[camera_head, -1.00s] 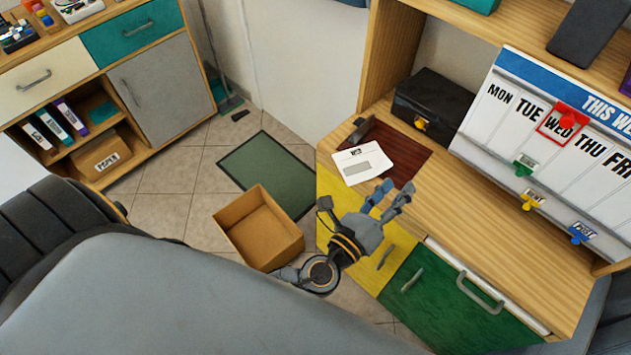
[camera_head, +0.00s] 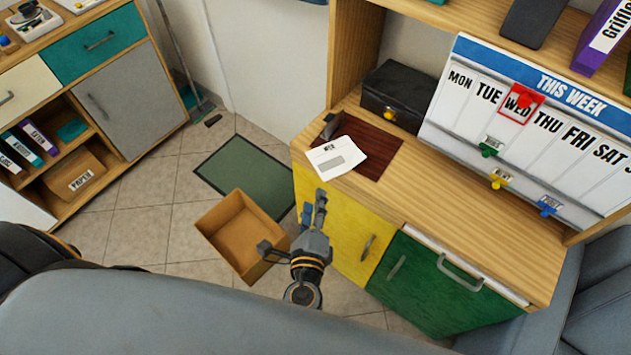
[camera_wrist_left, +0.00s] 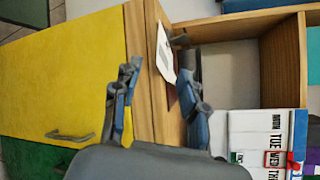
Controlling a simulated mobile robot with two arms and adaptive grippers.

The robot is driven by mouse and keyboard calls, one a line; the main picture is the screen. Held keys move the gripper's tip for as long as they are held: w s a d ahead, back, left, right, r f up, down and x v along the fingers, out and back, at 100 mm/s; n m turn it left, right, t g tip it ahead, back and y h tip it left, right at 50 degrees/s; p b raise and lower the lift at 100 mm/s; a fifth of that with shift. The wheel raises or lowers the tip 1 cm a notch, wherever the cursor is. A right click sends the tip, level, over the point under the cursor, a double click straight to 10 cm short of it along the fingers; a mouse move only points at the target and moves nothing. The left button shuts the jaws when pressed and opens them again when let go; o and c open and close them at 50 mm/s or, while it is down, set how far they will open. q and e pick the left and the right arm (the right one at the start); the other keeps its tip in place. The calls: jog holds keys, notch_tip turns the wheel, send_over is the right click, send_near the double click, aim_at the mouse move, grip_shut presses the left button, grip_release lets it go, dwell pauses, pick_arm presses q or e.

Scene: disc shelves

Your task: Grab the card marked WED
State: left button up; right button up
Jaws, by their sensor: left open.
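The white card (camera_head: 337,157) lies on the wooden desk top, partly over a dark red-brown mat (camera_head: 383,158), its corner near the desk's front edge. Its short dark marking appears to read WED; a grey box is printed below. In the left wrist view the card (camera_wrist_left: 165,52) shows edge-on beyond the fingers. My left gripper (camera_head: 291,222) is open and empty in front of the yellow door, below and short of the card, not touching it. In the left wrist view its fingers (camera_wrist_left: 160,92) are spread apart. My right gripper is not in view.
A weekly board (camera_head: 540,130) leans at the back, with a red frame around its WED column. A black box (camera_head: 392,97) stands behind the card. An open cardboard box (camera_head: 240,230) is on the floor near the gripper. The desk's middle is clear.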

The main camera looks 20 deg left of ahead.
aim_at(318, 164)
pick_arm(q)
jog(key=p+x, duration=0.1)
jog(key=x, duration=1.1)
jog(key=shift+w+r+p, duration=0.1)
jog(key=shift+w+p, duration=0.05)
jog(key=shift+p, duration=0.2)
grip_shut()
